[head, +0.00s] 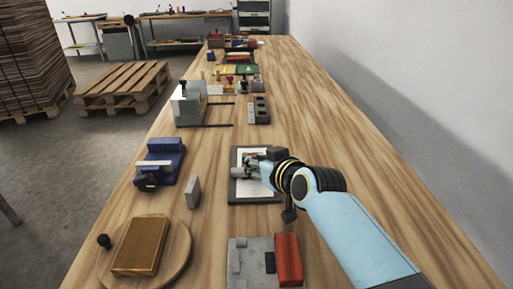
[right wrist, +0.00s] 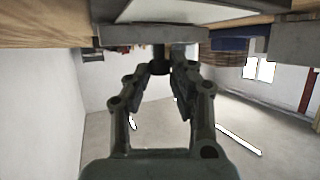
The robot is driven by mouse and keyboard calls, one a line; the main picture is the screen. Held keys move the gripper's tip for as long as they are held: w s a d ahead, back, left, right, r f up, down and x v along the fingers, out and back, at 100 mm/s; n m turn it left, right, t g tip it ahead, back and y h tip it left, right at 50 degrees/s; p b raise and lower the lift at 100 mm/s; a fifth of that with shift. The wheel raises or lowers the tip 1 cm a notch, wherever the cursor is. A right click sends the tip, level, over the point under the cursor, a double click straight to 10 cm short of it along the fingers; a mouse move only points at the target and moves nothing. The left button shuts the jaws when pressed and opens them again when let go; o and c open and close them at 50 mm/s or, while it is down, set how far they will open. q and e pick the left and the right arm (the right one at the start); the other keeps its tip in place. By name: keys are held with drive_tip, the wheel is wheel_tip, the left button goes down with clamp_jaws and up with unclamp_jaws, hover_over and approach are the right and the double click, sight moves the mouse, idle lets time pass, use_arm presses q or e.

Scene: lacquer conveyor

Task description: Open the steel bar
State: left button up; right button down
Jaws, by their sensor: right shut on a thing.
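A dark grey board (head: 252,201) with a pale sheet (head: 246,190) on it lies on the workbench, in the middle of the head view. My right gripper (head: 250,166) is over this board, at its grey metal parts. In the right wrist view, my right gripper (right wrist: 160,72) is shut on a short dark knob (right wrist: 160,54). The knob meets a grey bar (right wrist: 125,36) that runs across that view, with a pale surface (right wrist: 170,10) beyond it. My gripper and arm hide part of the bar in the head view. My left gripper is not in view.
A red-and-grey block fixture (head: 288,262) stands in front of the board. To the left are a small grey block (head: 192,192), a blue vise (head: 161,163) and a round wooden board (head: 174,266). Further back stands a metal box (head: 188,104). The right side of the bench is clear.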

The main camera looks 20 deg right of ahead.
drive_tip(key=shift+w, duration=0.2)
drive_tip(key=shift+w+d, duration=0.1)
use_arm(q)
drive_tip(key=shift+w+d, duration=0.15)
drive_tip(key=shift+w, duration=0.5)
use_arm(e)
drive_tip(key=c, duration=1.2)
unclamp_jaws()
drive_tip(key=shift+o, duration=0.2)
drive_tip(key=shift+s, duration=0.2)
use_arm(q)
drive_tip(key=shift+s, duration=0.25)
use_arm(e)
drive_tip(key=v, duration=1.1)
drive_tip(key=shift+s, duration=0.3)
drive_tip(key=shift+r, duration=0.1)
